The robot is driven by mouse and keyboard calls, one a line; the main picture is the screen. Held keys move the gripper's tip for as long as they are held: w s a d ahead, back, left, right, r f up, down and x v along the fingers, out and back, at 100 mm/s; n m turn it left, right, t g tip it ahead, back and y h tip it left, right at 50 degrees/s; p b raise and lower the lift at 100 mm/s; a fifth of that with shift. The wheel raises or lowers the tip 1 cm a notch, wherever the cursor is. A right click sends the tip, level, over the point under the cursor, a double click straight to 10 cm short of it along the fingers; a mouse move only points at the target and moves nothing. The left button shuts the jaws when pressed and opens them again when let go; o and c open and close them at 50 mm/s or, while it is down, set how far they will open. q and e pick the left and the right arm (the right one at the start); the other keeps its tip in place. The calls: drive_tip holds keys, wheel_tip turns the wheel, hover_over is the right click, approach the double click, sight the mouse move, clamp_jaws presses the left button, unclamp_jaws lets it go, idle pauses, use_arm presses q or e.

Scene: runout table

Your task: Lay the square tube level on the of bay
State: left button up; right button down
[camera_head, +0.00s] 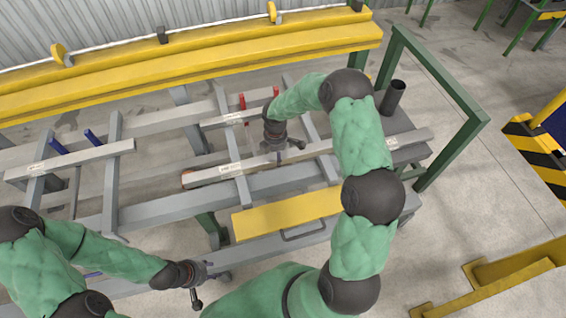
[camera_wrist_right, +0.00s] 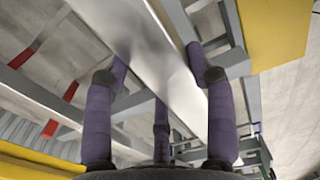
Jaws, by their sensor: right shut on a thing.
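A long grey square tube (camera_head: 330,148) runs across the rack's crossbars in the head view, its right end a little higher in the picture. My right gripper (camera_head: 284,147) is shut on it from above near its middle. In the right wrist view the tube (camera_wrist_right: 165,65) passes between the purple fingers of the right gripper (camera_wrist_right: 160,100). I cannot tell whether the tube touches the crossbars beneath. My left gripper (camera_head: 208,289) is empty and open, with fingers spread, low in the picture near the rack's front beam. The bay's marking is too small to read.
Shorter labelled bars (camera_head: 85,157) lie at left and behind the tube (camera_head: 230,119). Blue posts (camera_head: 58,146) and red posts (camera_head: 243,102) rise from the rack. A yellow panel (camera_head: 285,214) lies in front, a yellow beam (camera_head: 190,65) behind. A dark cylinder (camera_head: 393,98) stands at right.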

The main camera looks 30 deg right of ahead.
drive_tip(key=shift+w+d+f+b, duration=0.15)
drive_tip(key=shift+d+f+b, duration=0.4)
drive_tip(key=shift+f, duration=0.6)
drive_tip(key=shift+w+d+f+b, duration=0.1)
drive_tip(key=shift+d+f+b, duration=0.45)
drive_tip(key=shift+f, duration=0.55)
drive_tip(key=shift+w+d+f+b, duration=0.15)
drive_tip(key=shift+d+f+b, duration=0.4)
drive_tip(key=shift+f, duration=0.6)
drive_tip(key=shift+f, duration=0.55)
drive_tip(key=shift+c, duration=2.1)
unclamp_jaws()
drive_tip(key=shift+s, duration=0.1)
